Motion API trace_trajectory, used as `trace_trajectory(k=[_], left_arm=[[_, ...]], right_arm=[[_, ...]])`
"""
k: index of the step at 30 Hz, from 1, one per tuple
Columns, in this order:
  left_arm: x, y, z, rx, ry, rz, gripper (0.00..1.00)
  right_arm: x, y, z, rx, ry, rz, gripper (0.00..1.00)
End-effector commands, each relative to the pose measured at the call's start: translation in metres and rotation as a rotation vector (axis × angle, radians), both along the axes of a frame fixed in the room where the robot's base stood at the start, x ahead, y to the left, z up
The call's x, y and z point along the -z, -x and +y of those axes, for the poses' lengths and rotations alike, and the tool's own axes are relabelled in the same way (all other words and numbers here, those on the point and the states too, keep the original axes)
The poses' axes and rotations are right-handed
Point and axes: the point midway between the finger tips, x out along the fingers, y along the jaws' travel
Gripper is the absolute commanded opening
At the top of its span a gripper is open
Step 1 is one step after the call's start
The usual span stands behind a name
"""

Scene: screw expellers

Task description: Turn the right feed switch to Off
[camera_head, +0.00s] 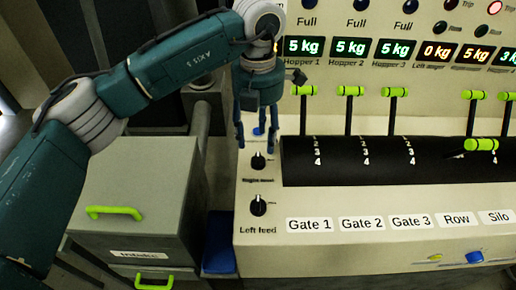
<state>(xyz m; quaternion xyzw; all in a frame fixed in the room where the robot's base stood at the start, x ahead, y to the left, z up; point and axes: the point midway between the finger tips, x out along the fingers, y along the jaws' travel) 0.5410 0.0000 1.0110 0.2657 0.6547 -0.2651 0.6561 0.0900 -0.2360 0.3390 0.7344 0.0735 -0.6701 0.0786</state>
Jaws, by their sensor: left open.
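Two small black rotary switches sit at the left end of the beige console. The lower one (258,207) is labelled "Left feed", and its pointer stands about upright. The upper one (258,162) also points roughly upward; its label below is too blurred to read surely, so I cannot confirm that it is the right feed switch. My left gripper (257,138) hangs just above the upper switch in the picture, fingers pointing down and spread apart, with nothing between them that it holds. It appears apart from the switch. My right gripper is out of view.
Green-handled levers (348,91) rise from a black slotted drum (400,160) to the right. Lit hopper displays (350,46) line the panel behind. A grey cabinet (140,180) with green handles stands left. A blue button (474,257) is on the lower front edge.

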Motion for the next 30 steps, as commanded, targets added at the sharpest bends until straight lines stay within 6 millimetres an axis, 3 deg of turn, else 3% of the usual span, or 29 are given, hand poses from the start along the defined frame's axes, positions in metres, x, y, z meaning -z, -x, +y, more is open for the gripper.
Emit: trace_trajectory(k=[3,9,24,26,30], left_arm=[[-0.023,-0.001,0.0,-0.001,0.001,-0.002,0.49],[-0.042,-0.001,0.0,-0.002,0.001,-0.001,0.49],[-0.044,0.0,0.0,-0.001,0.001,0.001,0.49],[-0.047,0.0,0.0,-0.001,0.001,0.0,0.49],[-0.071,0.0,0.0,-0.001,0.001,0.0,0.49]], right_arm=[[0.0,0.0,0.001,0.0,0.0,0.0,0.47],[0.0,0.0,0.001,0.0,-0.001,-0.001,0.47],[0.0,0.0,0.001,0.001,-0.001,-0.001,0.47],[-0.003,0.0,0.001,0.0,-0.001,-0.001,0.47],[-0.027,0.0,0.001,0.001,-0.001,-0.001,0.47]])
